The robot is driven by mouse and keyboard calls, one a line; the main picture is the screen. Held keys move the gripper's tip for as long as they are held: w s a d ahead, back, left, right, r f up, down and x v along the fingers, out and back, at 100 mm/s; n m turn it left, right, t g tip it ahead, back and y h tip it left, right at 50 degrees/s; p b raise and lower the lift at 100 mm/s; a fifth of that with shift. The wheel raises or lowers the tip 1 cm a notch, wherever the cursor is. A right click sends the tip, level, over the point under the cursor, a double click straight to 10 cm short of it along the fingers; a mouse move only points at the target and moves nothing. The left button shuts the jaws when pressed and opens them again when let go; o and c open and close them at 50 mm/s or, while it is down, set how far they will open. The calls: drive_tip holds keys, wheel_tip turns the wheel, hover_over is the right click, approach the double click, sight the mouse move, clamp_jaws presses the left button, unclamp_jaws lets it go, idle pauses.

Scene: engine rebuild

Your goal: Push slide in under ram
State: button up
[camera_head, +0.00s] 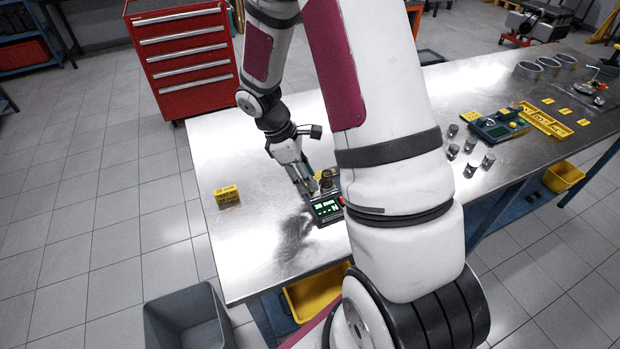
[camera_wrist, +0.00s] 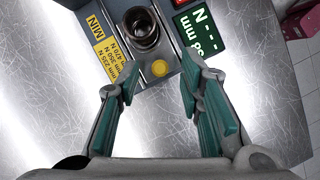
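The spring tester (camera_head: 331,212) stands on the steel bench, partly hidden behind my arm in the head view. In the wrist view, its grey slide (camera_wrist: 144,66) carries a dark coil spring (camera_wrist: 142,27) standing upright in a ring. A round yellow knob (camera_wrist: 160,68) sits at the slide's near end. My gripper (camera_wrist: 158,76) is open, with its teal finger pads to either side of the knob. No object is held between them. My gripper (camera_head: 303,185) is beside the tester in the head view. I cannot make out the ram in either view.
A yellow label plate (camera_wrist: 107,42) and a lit display (camera_wrist: 200,28) flank the slide. A yellow block (camera_head: 228,196) stands left on the bench (camera_head: 250,260). Several metal cups (camera_head: 470,168) and a yellow tray (camera_head: 545,122) are on the right. The bench's near left is clear.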

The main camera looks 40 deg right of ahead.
drive_tip(key=shift+s+d+f, duration=0.2)
drive_tip(key=shift+f, duration=0.45)
clamp_jaws()
drive_tip(key=s+d, duration=0.1)
drive_tip(key=d, duration=0.5)
drive_tip(key=s+d+p, duration=0.1)
drive_tip(key=d, duration=0.2)
drive_tip(key=shift+s, duration=0.3)
drive_tip(key=shift+d, duration=0.1)
unclamp_jaws()
drive_tip(key=shift+d, duration=0.1)
drive_tip(key=shift+r, duration=0.1)
